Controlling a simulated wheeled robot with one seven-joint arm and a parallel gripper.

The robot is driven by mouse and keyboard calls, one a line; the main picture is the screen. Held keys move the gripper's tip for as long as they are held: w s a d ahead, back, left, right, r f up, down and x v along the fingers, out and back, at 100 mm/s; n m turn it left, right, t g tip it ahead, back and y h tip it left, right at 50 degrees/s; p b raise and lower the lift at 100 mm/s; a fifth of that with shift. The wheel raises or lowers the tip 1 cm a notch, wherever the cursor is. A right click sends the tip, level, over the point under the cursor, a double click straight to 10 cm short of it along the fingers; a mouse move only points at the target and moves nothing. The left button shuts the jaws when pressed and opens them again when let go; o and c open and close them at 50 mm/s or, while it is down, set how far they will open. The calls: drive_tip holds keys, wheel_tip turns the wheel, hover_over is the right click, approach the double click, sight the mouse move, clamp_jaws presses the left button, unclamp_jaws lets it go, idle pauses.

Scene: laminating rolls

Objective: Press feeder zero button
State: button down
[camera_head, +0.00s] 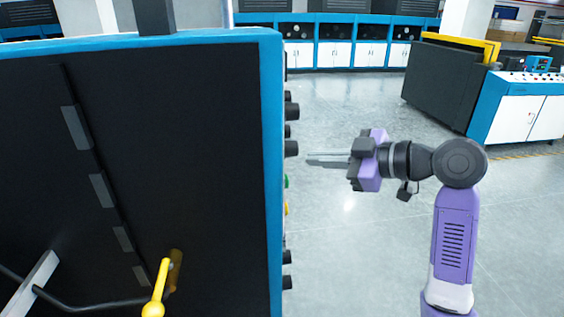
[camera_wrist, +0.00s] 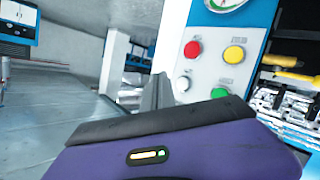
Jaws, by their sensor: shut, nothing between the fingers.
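In the wrist view a light control panel (camera_wrist: 207,68) carries a red button (camera_wrist: 192,49), a yellow button (camera_wrist: 234,54), a white or grey button (camera_wrist: 183,84) and a green button (camera_wrist: 220,92). Their labels are too small to read, so I cannot tell which is feeder zero. In the head view the panel is edge-on; a green button (camera_head: 287,181) and a yellow one (camera_head: 286,208) stick out of the machine's side. My gripper (camera_head: 309,158) is shut and empty, pointing left toward that side, a short gap away. Its fingers (camera_wrist: 158,92) also show in the wrist view, near the white button.
The tall black and blue machine (camera_head: 170,150) fills the left of the head view. Several black knobs (camera_head: 291,148) protrude from its side. A yellow handle (camera_head: 155,295) is at the lower left. Another console (camera_head: 515,110) stands far right. Grey floor (camera_head: 345,215) is clear between.

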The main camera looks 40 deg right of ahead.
drive_tip(key=shift+s+d, duration=0.5)
drive_tip(key=shift+d, duration=0.2)
idle(0.3)
